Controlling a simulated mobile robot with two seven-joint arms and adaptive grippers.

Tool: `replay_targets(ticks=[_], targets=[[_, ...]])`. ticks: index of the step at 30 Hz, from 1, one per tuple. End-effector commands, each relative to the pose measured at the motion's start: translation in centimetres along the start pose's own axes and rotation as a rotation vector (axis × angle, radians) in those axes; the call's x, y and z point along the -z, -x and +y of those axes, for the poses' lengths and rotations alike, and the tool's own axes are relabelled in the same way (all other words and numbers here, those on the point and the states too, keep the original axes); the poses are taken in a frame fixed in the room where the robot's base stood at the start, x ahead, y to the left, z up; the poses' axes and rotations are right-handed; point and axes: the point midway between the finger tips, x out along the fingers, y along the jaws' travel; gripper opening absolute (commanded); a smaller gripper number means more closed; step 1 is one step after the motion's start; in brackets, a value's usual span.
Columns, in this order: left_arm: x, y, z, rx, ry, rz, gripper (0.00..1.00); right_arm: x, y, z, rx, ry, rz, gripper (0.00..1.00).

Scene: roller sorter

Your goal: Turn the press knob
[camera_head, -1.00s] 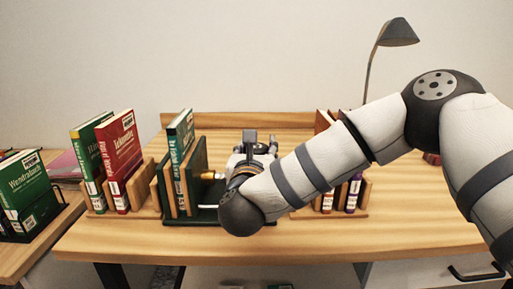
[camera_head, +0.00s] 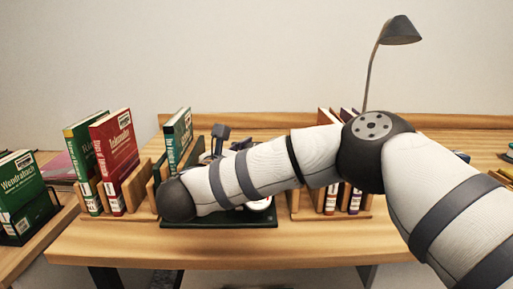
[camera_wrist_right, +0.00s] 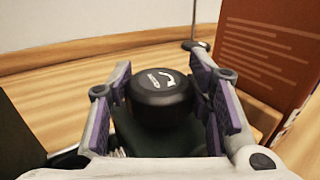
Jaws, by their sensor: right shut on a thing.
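The black press knob (camera_wrist_right: 160,92), with a white curved arrow on its face, fills the middle of the right wrist view. My right gripper (camera_wrist_right: 162,82) has its purple-padded fingers on both sides of the knob and is shut on it. In the head view my right forearm hides the knob and the fingertips. The dark green press base (camera_head: 258,217) shows below the forearm on the table. My left gripper is not in view.
Red and green books (camera_head: 115,150) stand in a wooden holder left of the press. Another wooden holder (camera_head: 303,208) with books is close on its right. A desk lamp (camera_head: 400,30) stands behind. The table's front strip (camera_head: 260,245) is clear.

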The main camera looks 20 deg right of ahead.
Motion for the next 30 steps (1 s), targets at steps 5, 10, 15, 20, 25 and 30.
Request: replay_targets(ticks=[5, 10, 15, 20, 25, 30], targets=[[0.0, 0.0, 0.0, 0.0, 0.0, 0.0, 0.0, 0.1, 0.0, 0.0, -0.001, 0.001, 0.002, 0.18], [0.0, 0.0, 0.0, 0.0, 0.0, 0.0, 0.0, 0.1, 0.0, 0.0, -0.001, 0.001, 0.002, 0.57], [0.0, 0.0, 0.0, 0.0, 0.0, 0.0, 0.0, 0.1, 0.0, 0.0, -0.001, 0.001, 0.001, 0.68], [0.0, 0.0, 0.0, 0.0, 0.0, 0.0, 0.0, 0.0, 0.0, 0.0, -0.001, 0.0, 0.001, 0.68], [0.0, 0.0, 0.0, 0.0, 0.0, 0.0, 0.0, 0.1, 2.4, 0.1, -0.005, 0.001, 0.001, 0.68], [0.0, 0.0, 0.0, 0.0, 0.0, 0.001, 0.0, -0.1, 5.8, 0.1, -0.006, 0.002, -0.005, 0.68]])
